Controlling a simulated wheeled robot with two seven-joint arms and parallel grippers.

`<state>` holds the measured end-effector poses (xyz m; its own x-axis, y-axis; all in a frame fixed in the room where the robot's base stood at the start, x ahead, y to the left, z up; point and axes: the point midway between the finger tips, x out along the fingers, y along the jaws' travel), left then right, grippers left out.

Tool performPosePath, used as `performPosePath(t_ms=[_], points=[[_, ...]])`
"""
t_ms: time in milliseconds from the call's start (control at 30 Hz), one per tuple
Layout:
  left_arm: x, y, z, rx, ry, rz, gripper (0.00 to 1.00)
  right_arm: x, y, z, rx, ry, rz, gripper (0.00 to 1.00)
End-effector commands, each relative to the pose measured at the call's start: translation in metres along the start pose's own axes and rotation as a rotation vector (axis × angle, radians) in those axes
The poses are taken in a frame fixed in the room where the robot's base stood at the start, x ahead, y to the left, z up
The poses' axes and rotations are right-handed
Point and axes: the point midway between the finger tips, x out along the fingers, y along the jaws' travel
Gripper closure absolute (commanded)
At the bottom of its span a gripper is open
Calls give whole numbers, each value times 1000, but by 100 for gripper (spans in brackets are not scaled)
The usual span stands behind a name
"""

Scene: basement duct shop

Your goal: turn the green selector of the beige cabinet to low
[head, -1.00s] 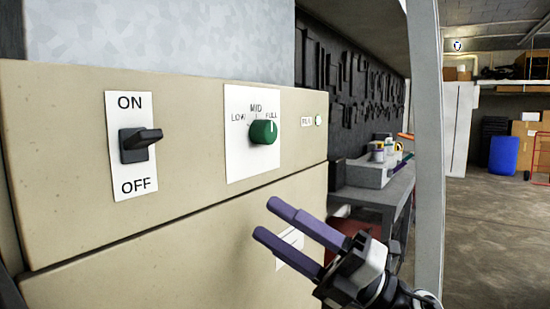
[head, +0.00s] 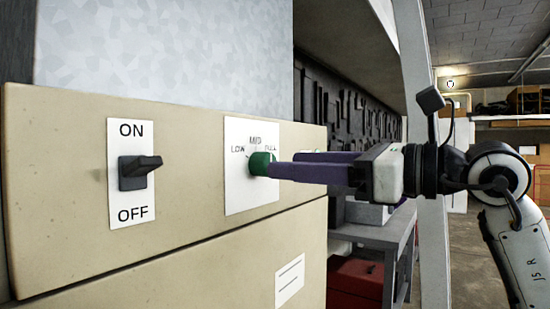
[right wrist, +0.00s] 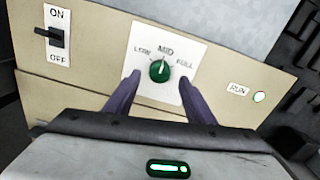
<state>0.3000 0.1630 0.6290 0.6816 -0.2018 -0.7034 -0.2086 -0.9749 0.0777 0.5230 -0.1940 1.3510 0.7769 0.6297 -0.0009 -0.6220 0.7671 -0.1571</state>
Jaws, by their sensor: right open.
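The beige cabinet (head: 60,200) fills the left of the head view. Its green selector (head: 262,163) sits on a white plate marked LOW, MID and FULL. In the right wrist view the selector (right wrist: 159,71) shows whole, with a pale mark near its top, roughly toward MID; its exact setting is hard to read. My right gripper (head: 280,165) is level with the selector, fingertips close to it. In the right wrist view the open fingers (right wrist: 160,78) stand on either side of the selector, with gaps showing. My left gripper is not in view.
A black ON/OFF switch (head: 138,172) juts out left of the selector plate. A grey bench (head: 385,235) and a pale post (head: 412,60) stand beyond the cabinet on the right.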

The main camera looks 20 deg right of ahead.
Motion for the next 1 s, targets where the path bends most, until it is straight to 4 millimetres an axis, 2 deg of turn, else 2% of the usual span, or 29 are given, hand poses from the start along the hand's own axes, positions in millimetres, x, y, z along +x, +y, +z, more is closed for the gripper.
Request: performPosePath(t_ms=[100,300,633,667,900,1000], points=[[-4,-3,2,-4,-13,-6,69,21,0,3,3,-1,3,50],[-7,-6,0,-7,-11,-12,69,43,0,1,1,-1,1,50],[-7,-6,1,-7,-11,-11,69,47,0,0,0,-1,1,50],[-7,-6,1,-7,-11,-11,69,47,0,0,0,-1,1,52],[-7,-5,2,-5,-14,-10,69,47,0,0,1,-1,1,92],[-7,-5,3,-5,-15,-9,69,47,0,0,-1,-1,1,92]])
